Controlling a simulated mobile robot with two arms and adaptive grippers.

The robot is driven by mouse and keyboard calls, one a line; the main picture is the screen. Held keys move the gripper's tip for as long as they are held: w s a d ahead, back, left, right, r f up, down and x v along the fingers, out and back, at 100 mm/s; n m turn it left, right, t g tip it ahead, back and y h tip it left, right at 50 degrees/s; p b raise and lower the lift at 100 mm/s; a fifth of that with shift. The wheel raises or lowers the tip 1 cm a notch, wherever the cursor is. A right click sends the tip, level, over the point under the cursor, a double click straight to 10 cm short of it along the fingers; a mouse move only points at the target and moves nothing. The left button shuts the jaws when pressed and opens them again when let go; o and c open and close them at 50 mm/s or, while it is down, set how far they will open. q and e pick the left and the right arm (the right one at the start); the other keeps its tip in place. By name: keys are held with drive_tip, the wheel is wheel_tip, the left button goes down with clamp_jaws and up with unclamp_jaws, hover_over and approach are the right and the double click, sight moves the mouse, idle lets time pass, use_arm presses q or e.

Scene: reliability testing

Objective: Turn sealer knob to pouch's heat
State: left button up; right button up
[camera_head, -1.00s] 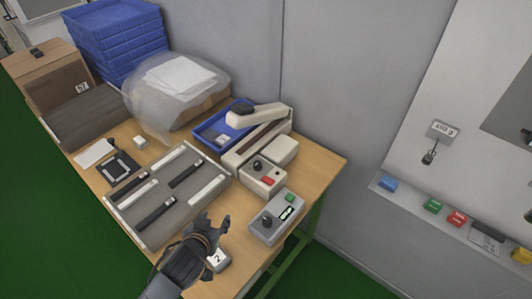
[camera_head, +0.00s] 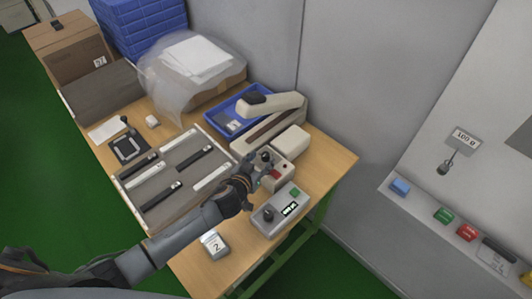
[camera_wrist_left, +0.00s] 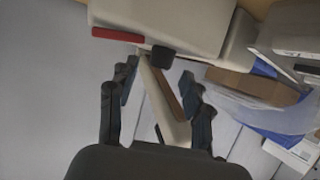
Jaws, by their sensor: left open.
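The beige sealer (camera_head: 290,142) has a raised arm with a dark end. Its control box carries a black knob (camera_head: 266,156) and a red button (camera_head: 275,174). My left gripper (camera_head: 262,172) is at the front of this box. In the left wrist view my open left gripper (camera_wrist_left: 160,82) has the black knob (camera_wrist_left: 162,57) just beyond and between its fingertips; contact cannot be told. The red button (camera_wrist_left: 117,34) is left of the knob there. A small pale packet (camera_head: 234,125) lies in the blue tray (camera_head: 215,139); whether it is the pouch is unclear. My right gripper is out of view.
A grey box (camera_head: 280,212) with its own black knob, display and green button stands close in front of the sealer. A tray of strips (camera_head: 160,217), a block marked 2 (camera_head: 215,245) and a clear bag (camera_head: 165,80) share the wooden table (camera_head: 325,165).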

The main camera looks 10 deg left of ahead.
sight(265, 156)
use_arm(q)
drive_tip(key=shift+x, duration=2.15)
drive_tip(key=shift+c, duration=0.3)
clamp_jaws()
